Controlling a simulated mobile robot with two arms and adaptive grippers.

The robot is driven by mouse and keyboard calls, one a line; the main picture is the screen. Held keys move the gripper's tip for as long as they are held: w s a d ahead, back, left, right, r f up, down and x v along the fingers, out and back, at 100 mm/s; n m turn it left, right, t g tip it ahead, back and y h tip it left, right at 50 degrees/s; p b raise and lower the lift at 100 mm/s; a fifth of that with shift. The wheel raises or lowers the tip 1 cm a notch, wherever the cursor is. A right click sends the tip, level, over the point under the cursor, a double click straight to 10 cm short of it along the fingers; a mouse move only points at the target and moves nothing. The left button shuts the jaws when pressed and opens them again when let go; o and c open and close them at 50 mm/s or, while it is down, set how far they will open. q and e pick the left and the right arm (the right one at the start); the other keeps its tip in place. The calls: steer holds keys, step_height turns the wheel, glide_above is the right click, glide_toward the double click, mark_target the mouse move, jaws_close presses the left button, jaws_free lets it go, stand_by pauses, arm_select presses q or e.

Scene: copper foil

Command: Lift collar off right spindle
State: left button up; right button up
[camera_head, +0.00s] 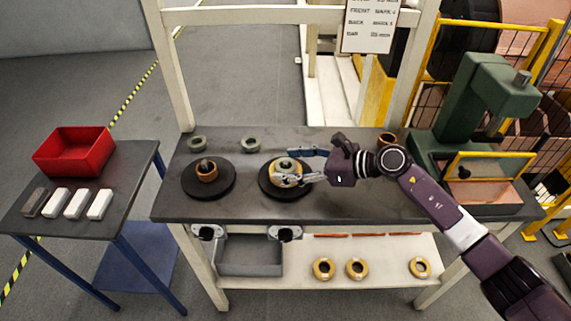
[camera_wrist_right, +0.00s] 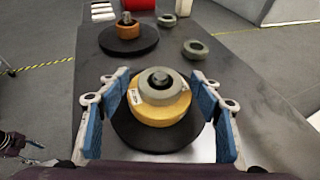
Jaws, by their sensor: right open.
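The right spindle (camera_wrist_right: 160,77) rises from a round black base (camera_head: 286,190). A yellow-tan roll (camera_wrist_right: 158,113) sits around it, and the grey collar (camera_wrist_right: 152,95) lies on top of the roll, with the spindle tip showing through its hole. In the head view the collar (camera_head: 287,163) is partly among the fingers. My right gripper (camera_wrist_right: 160,84) is open. Its blue-padded fingers stand on either side of the roll and collar, with gaps visible in the wrist view. It also shows in the head view (camera_head: 291,166). My left gripper is not in view.
The left spindle's base (camera_head: 187,186) carries a copper roll (camera_head: 207,174). Two grey rings (camera_head: 197,143) (camera_head: 250,144) lie at the bench's back. A copper ring (camera_head: 387,138) and green press (camera_head: 480,100) stand right. A red bin (camera_head: 75,152) is on the left table.

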steer(key=c, duration=1.3)
steer(key=shift+c, duration=0.6)
steer(key=shift+r, duration=0.15)
